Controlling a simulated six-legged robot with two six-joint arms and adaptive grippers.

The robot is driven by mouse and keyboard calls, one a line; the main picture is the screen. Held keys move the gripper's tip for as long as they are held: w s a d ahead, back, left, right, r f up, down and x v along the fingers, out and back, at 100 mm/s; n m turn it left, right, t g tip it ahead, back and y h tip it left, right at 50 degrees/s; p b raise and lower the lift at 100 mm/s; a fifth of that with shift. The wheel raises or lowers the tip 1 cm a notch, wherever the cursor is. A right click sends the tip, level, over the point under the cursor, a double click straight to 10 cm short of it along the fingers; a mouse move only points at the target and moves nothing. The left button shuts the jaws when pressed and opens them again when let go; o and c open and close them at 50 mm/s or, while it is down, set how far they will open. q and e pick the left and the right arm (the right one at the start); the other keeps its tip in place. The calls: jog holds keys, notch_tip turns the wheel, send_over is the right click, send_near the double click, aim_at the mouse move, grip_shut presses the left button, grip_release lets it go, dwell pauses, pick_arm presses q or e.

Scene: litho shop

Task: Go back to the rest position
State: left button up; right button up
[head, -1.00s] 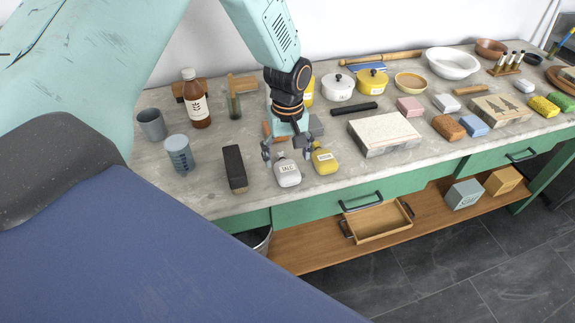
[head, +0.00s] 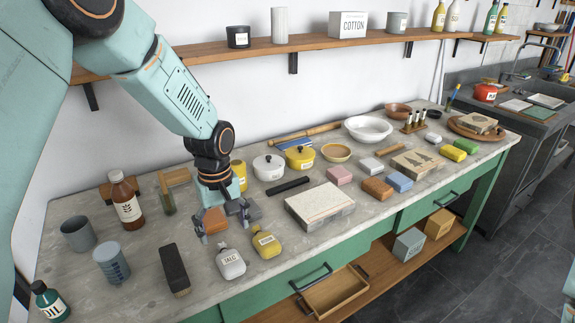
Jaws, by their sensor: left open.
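My left gripper (head: 221,222) hangs over the left part of the stone-topped bench (head: 130,268), pointing down. Its fingers are apart and nothing is held between them. The white TALC bottle (head: 231,263) stands just in front of the fingers, and the yellow labelled bottle (head: 265,242) stands to their right. A rust-coloured block (head: 214,221) and a grey block (head: 250,211) show behind and beside the fingers, partly hidden. My right gripper does not show.
A black block (head: 174,269), grey beaker (head: 111,262), grey cup (head: 78,234) and brown bottle (head: 126,200) stand left of the gripper. A litho stone (head: 320,206) lies to the right. A wall shelf (head: 190,58) runs above.

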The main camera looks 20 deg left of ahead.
aim_at(230, 258)
pick_arm(q)
notch_tip(230, 258, down, 11)
jog(key=shift+f, duration=0.1)
jog(key=shift+r, duration=0.9)
jog(key=shift+s+r, duration=0.15)
jog(key=shift+r, duration=0.45)
